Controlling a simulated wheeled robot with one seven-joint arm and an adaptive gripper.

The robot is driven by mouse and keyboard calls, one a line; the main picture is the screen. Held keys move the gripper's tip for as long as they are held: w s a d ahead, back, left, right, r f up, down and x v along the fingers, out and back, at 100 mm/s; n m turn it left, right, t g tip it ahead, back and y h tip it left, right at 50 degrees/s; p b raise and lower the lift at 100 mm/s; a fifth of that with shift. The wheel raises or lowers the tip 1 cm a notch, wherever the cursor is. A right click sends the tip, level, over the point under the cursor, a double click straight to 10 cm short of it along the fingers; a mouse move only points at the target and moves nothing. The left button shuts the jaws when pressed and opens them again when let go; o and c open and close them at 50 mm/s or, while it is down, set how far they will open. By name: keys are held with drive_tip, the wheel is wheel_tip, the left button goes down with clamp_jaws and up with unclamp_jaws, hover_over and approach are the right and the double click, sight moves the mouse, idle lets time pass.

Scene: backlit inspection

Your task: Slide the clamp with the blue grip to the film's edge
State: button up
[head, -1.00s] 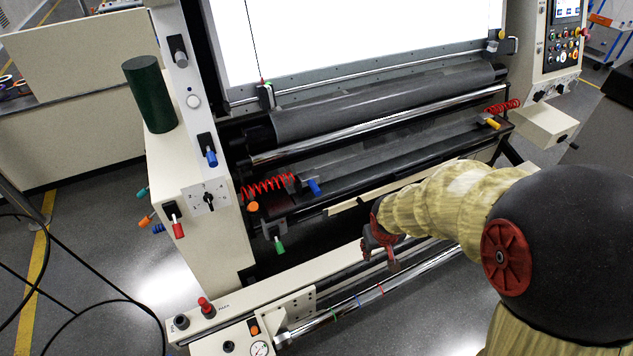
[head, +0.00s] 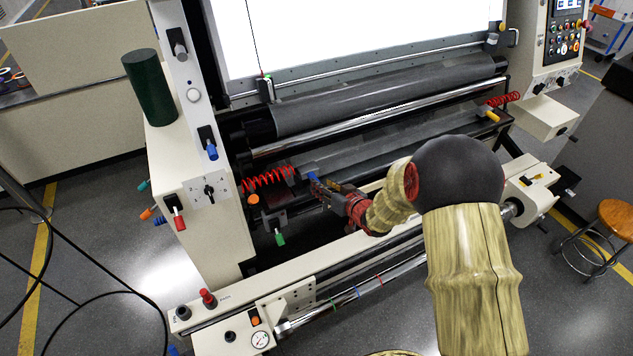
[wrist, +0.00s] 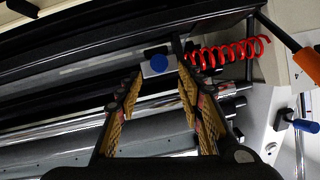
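The clamp with the blue grip (head: 312,178) sits on the dark rail at the inner end of the left red coil. The film's edge cannot be made out clearly.
A red coil (head: 268,179) lies left of the clamp. A yellow-handled part (head: 492,116) with another red coil (head: 503,99) is at the rail's right end. A green handle (head: 280,239) and an orange knob (head: 253,199) are nearby. A chrome roller (head: 370,127) runs behind.

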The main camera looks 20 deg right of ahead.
drive_tip(key=shift+b+x, duration=0.45)
drive_tip(key=shift+x, duration=2.25)
drive_tip(key=c, duration=0.3)
clamp_jaws()
